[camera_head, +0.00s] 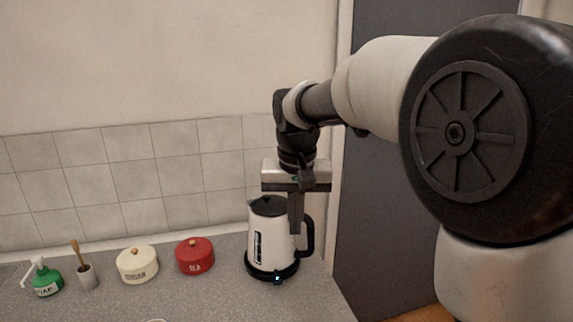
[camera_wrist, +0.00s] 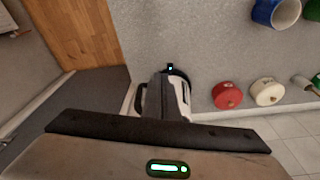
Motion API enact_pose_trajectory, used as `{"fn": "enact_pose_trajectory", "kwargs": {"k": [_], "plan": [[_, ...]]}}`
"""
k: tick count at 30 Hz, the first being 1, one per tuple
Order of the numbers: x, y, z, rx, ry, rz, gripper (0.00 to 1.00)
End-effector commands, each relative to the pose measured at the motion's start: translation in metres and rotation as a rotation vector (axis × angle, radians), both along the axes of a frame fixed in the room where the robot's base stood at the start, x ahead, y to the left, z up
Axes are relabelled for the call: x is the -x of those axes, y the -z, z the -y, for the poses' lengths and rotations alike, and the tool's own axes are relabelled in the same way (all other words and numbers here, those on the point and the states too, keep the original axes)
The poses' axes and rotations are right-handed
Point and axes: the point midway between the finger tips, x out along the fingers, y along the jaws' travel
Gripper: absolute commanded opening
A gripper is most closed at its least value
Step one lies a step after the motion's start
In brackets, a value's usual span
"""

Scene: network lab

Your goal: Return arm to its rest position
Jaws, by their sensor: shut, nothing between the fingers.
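My gripper (camera_head: 296,222) points down in front of the white electric kettle (camera_head: 268,238) in the head view. The fingers are shut with nothing between them. They overlap the kettle's right side near its black handle (camera_head: 308,238), and I cannot tell whether they touch it. The kettle stands upright on its black base, with a small blue light at the front. In the wrist view my gripper (camera_wrist: 165,85) covers part of the kettle (camera_wrist: 182,98). My arm reaches in from the right of the head view.
Left of the kettle on the grey counter (camera_head: 200,295) stand a red tin (camera_head: 195,257), a cream tin (camera_head: 137,266), a small pot with a brush (camera_head: 87,277) and a green soap bottle (camera_head: 46,281). A blue mug (camera_wrist: 275,12) shows in the wrist view. A tiled wall (camera_head: 120,175) rises behind.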

Motion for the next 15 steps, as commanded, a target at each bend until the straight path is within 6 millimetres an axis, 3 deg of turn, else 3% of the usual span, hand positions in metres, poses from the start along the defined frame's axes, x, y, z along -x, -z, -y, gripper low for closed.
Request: {"fn": "enact_pose_trajectory", "kwargs": {"k": [1,6,12,15], "plan": [[0.022,-0.024,0.018,0.001,0.003,0.033,0.00],[0.094,-0.058,0.067,0.001,-0.001,0.129,0.00],[0.175,-0.063,0.106,0.002,-0.001,0.234,0.00],[0.203,-0.056,0.116,0.002,-0.002,0.274,0.00]]}}
